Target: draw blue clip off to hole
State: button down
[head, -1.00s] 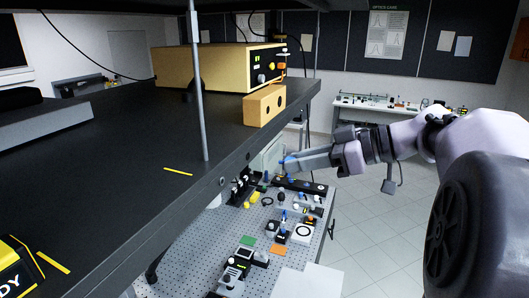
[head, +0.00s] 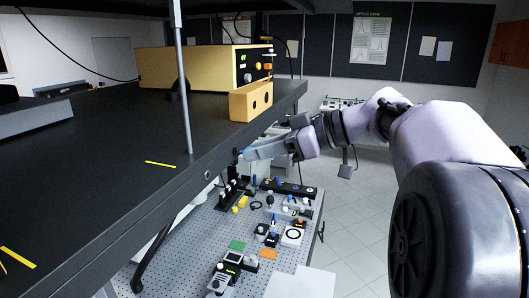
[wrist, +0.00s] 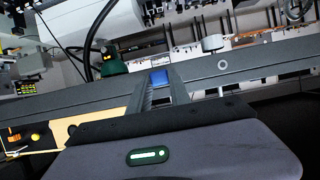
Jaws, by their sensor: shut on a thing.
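The blue clip (wrist: 159,77) sits between the fingertips of my gripper (wrist: 160,85) in the wrist view, and the fingers are shut on it. In the head view a small bit of blue, the clip, shows at the tip of my gripper (head: 246,153), close to the front edge of the black upper shelf (head: 110,180). In the wrist view a ringed hole (wrist: 222,65) shows in a grey beam, right of the clip. Whether the clip touches the beam I cannot tell.
A perforated optics table (head: 190,250) with several small mounts lies below. A yellow instrument (head: 190,68) and an orange box with two dark holes (head: 250,101) stand on the shelf. A grey post (head: 185,90) rises at the shelf's front.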

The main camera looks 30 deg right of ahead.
jog(key=shift+w+a, duration=0.25)
dwell(0.4)
jog(key=shift+w+a+b, duration=0.2)
jog(key=shift+b, duration=0.15)
jog(key=shift+a, duration=0.1)
jog(key=shift+w+a, duration=0.15)
jog(key=shift+w, duration=0.1)
jog(key=shift+w+a, duration=0.1)
jog(key=shift+a, duration=0.05)
jog(key=c, duration=1.1)
grip_release()
jog(key=shift+w+a, duration=0.1)
jog(key=shift+w, duration=0.05)
